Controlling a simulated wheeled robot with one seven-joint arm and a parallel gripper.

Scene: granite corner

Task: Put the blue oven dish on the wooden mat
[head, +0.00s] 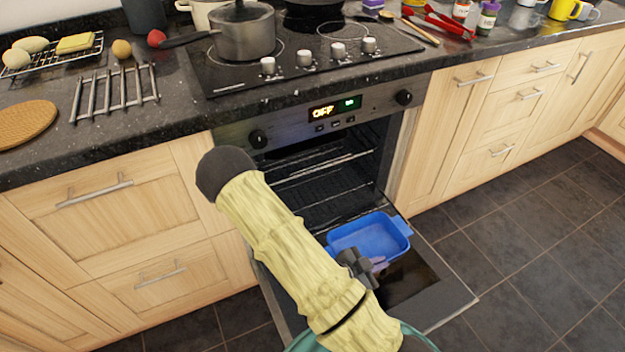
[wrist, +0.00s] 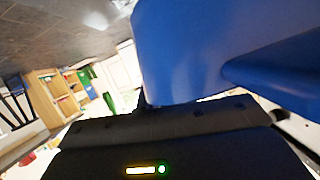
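The blue oven dish (head: 368,236) is over the open oven door, just in front of the oven opening. Whether it rests on the door or is a little above it, I cannot tell. My gripper (head: 374,264) is at the dish's near side, partly hidden by my arm. In the wrist view the dish (wrist: 205,50) is very close and fills the upper right, meeting the gripper's dark body; the fingertips are hidden. The wooden mat (head: 25,121), round and brown, lies on the counter at the far left, with nothing on it.
The oven door (head: 445,298) is open and flat below the dish. A metal rack (head: 115,92) stands beside the mat on the granite counter. A grey pot (head: 245,35) stands on the hob. Eggs and a yellow block sit on a wire rack (head: 55,52) behind the mat.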

